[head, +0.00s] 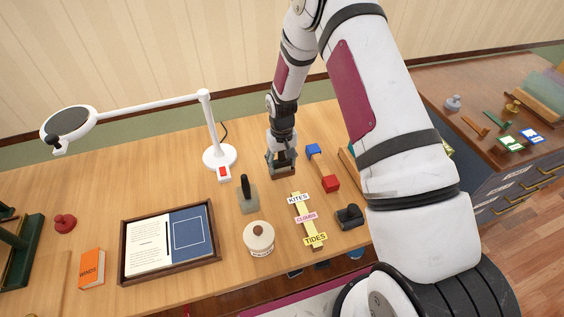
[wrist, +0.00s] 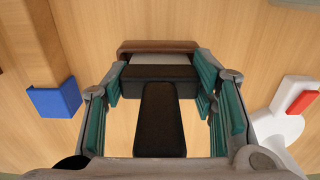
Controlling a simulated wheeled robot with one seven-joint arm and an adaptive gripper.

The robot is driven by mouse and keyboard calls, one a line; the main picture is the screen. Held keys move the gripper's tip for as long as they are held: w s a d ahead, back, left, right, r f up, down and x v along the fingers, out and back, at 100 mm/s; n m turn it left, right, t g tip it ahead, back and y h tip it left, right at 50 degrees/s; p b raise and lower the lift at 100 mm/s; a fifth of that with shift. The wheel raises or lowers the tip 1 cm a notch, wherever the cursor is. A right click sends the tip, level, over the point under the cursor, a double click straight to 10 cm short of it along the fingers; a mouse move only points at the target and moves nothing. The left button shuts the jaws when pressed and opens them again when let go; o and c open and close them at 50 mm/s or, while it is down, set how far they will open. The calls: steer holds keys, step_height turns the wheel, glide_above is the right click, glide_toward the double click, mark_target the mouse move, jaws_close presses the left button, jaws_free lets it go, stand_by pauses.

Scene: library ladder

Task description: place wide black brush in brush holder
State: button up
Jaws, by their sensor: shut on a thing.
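My gripper (head: 282,160) is at the back of the desk, pointing down, and its teal pads (wrist: 160,84) are shut on the wide black brush. In the wrist view the brush shows a wide black block (wrist: 160,73) and a narrower black handle (wrist: 162,120) between the fingers. A brown edge (wrist: 158,46) with a pale strip lies just beyond the block. I cannot tell whether it belongs to the brush or to a brush holder under it. The fingers largely hide this spot in the head view.
A grey block with an upright black handle (head: 248,194) stands left of my gripper. The white lamp (head: 219,157) stands behind it. A piece with blue and red ends (head: 322,168) lies to the right. Word labels (head: 305,218) and a round lidded pot (head: 259,238) are nearer the front.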

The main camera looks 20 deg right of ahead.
steer(key=shift+f, duration=0.1)
steer(key=o, duration=1.1)
steer(key=shift+o, duration=0.2)
